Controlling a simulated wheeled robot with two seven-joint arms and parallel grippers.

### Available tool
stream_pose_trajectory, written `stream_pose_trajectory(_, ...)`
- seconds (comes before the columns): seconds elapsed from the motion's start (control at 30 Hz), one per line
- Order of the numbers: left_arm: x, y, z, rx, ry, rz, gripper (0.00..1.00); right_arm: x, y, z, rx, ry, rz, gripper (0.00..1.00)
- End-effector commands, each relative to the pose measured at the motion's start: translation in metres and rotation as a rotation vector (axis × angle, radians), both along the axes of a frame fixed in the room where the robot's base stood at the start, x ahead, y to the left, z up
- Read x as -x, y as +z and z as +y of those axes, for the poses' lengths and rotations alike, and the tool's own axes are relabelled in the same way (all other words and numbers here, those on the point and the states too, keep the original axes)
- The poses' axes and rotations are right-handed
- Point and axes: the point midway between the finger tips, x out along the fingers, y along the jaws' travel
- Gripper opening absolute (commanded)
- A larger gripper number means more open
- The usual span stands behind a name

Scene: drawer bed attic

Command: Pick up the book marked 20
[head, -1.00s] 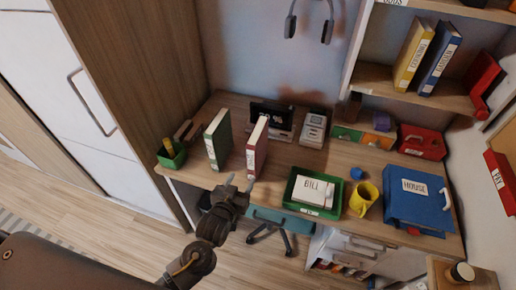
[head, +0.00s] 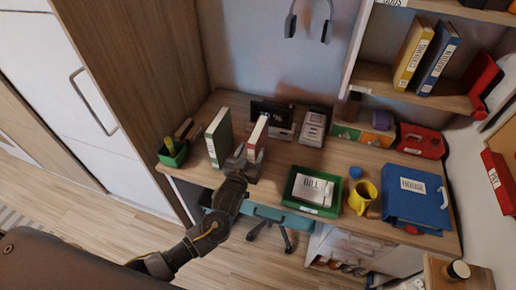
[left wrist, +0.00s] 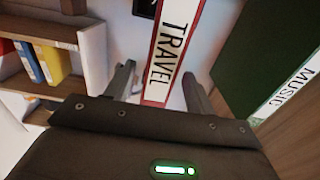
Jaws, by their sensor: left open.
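A red book (head: 257,138) stands upright on the desk. In the left wrist view its spine (left wrist: 172,50) reads TRAVEL. My left gripper (head: 247,167) is at its near edge, open, with one finger on each side of the spine in the left wrist view (left wrist: 160,88); I cannot tell whether they touch it. A green book (head: 219,138) stands upright to the left; its spine reads MUSIC in the left wrist view (left wrist: 289,87). I can read no 20 on any book. My right gripper is not in view.
A green tray (head: 291,199) labelled BILL, a yellow mug (head: 361,197) and a blue HOUSE binder (head: 417,198) lie right of the gripper. A green pot (head: 173,155) is at the left desk end. Yellow and blue binders (head: 437,67) stand on the upper right shelf.

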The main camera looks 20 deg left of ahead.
Motion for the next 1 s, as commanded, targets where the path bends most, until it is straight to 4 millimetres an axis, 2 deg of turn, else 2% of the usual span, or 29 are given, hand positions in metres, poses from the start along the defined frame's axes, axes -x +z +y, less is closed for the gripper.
stream_pose_trajectory(0.1, -0.017, 0.004, -0.003, -0.002, 0.000, -0.002, 0.55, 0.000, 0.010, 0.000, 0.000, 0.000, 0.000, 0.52)
stream_pose_trajectory(0.3, -0.042, 0.001, -0.005, -0.002, 0.001, -0.001, 0.55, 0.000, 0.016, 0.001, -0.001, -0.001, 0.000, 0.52)
stream_pose_trajectory(0.63, -0.048, -0.001, -0.005, 0.000, 0.000, -0.001, 0.53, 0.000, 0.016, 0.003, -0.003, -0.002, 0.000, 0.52)
stream_pose_trajectory(1.0, -0.047, -0.001, -0.005, 0.000, 0.000, 0.000, 0.05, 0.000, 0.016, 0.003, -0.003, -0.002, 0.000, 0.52)
